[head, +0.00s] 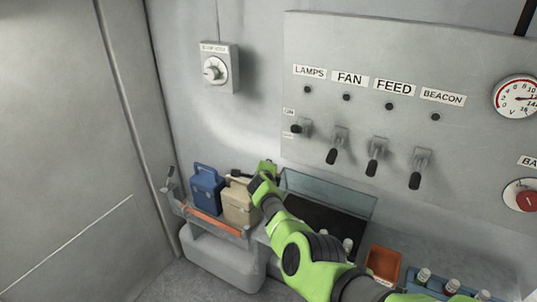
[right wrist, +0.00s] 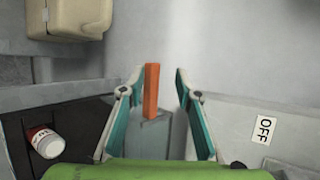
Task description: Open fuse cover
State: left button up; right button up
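A clear, glassy fuse cover (head: 335,192) stands raised along the back of a dark open-topped box (head: 318,217) below the switch panel. A white and red cylinder, apparently a fuse, lies in the dark box in the right wrist view (right wrist: 46,142). My right gripper (head: 268,168) is at the left end of the cover. In the right wrist view its teal fingers (right wrist: 163,80) are spread on either side of an orange bar (right wrist: 151,92), with a gap on the right side. The bar appears joined to a grey translucent piece (right wrist: 155,132). My left gripper is out of view.
A blue box (head: 206,188) and a beige box (head: 239,203) stand on a shelf just left of my gripper. Lever switches (head: 375,157) project from the panel above. An orange tray (head: 384,261) and a blue rack with several small bottles (head: 432,284) lie to the right.

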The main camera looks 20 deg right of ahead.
jog(key=shift+d+r, duration=0.3)
jog(key=shift+r, duration=0.15)
jog(key=r, duration=0.7)
jog(key=shift+s, duration=0.25)
jog(key=shift+r, duration=0.25)
jog(key=shift+w, duration=0.2)
